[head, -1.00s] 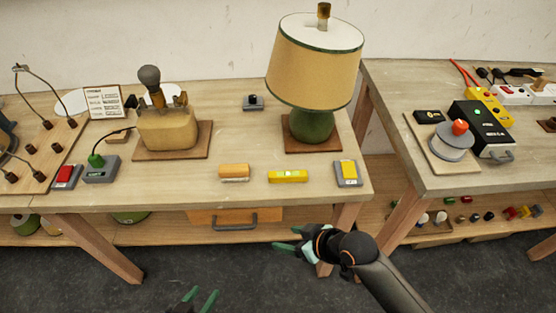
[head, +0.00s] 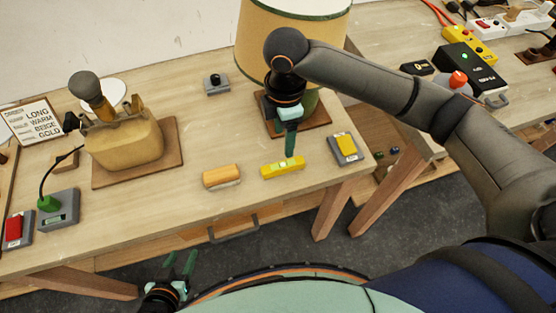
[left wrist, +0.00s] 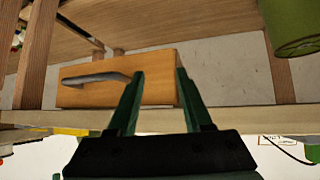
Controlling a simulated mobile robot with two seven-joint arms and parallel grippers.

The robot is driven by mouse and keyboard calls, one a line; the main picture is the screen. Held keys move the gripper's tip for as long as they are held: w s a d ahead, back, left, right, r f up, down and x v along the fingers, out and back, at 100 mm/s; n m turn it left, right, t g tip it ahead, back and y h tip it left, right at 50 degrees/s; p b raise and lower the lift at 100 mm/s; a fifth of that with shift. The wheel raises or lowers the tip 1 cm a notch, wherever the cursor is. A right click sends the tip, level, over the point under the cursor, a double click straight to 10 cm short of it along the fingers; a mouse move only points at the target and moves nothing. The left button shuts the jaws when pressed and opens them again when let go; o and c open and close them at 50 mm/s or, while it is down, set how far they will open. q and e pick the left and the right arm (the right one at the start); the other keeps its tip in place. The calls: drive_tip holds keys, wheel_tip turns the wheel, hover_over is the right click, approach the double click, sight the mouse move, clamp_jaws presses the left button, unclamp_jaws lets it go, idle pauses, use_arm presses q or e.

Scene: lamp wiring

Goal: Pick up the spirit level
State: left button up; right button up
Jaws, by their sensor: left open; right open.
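The spirit level (head: 283,167), a short yellow bar with a pale vial in its middle, lies flat near the front edge of the wooden bench (head: 150,222) in the head view. My right gripper (head: 290,152) points down just above and behind it. Its fingers overlap in this view, and I cannot tell how far above the level they are. My left gripper (head: 181,262) is open and empty in front of the bench, below the top. In the left wrist view its fingers (left wrist: 158,75) stand apart before an orange drawer front (left wrist: 150,92).
An orange-brown block (head: 221,176) lies left of the level. A grey box with a yellow top (head: 345,147) sits to its right. The lamp (head: 290,40) stands behind, partly covered by my right arm. A beige lamp base (head: 125,145) stands left.

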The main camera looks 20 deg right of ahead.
sight(283, 164)
wheel_tip(283, 164, down, 11)
drive_tip(key=shift+s, duration=0.1)
idle(0.4)
drive_tip(key=shift+c, duration=0.2)
clamp_jaws()
idle(0.3)
